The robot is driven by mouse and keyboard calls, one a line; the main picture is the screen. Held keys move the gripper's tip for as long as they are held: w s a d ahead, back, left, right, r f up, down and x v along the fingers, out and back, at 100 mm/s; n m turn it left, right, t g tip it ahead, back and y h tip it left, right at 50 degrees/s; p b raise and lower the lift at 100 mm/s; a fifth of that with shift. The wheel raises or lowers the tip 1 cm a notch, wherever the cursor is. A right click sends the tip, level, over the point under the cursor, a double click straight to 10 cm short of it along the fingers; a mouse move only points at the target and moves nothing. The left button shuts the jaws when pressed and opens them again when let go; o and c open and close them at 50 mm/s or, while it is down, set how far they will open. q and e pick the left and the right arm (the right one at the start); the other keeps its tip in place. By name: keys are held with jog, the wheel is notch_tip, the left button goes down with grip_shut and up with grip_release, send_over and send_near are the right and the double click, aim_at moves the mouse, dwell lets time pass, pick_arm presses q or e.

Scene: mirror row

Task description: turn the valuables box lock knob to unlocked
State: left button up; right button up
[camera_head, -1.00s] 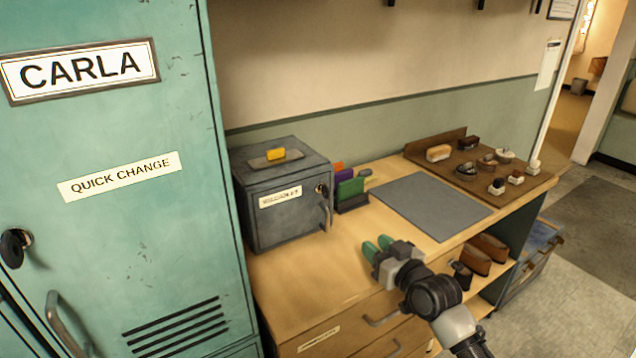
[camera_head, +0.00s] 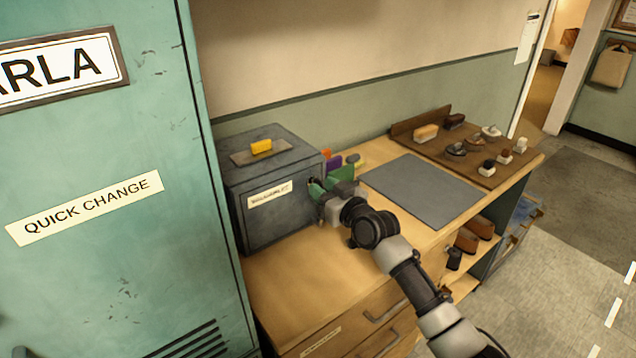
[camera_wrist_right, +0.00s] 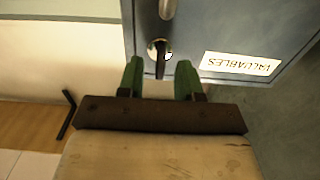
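The valuables box (camera_head: 275,219) is a grey metal box on the wooden counter, with a white label on its front. Its lock knob (camera_wrist_right: 159,57) is round with a dark pointer, and shows in the right wrist view ahead of and between my green fingertips. In the head view my gripper mostly hides the knob. My right gripper (camera_head: 322,188) is open at the box's front; the wrist view also shows its spread fingers (camera_wrist_right: 160,78). I cannot tell whether the fingers touch the knob. My left gripper is in neither view.
A metal handle (camera_wrist_right: 167,8) is close to the knob. A teal locker (camera_head: 110,150) stands left of the box. Coloured upright items (camera_head: 343,168) stand right of it, near my gripper. A grey mat (camera_head: 420,190) lies bare on the counter, and a brown tray (camera_head: 490,172) holds several small items.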

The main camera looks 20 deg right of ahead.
jog(key=shift+x, duration=1.05)
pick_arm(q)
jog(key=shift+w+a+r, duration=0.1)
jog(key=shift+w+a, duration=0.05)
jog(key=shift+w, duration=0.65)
pick_arm(e)
jog(key=shift+w, duration=0.1)
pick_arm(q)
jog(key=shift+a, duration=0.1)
pick_arm(e)
grip_shut()
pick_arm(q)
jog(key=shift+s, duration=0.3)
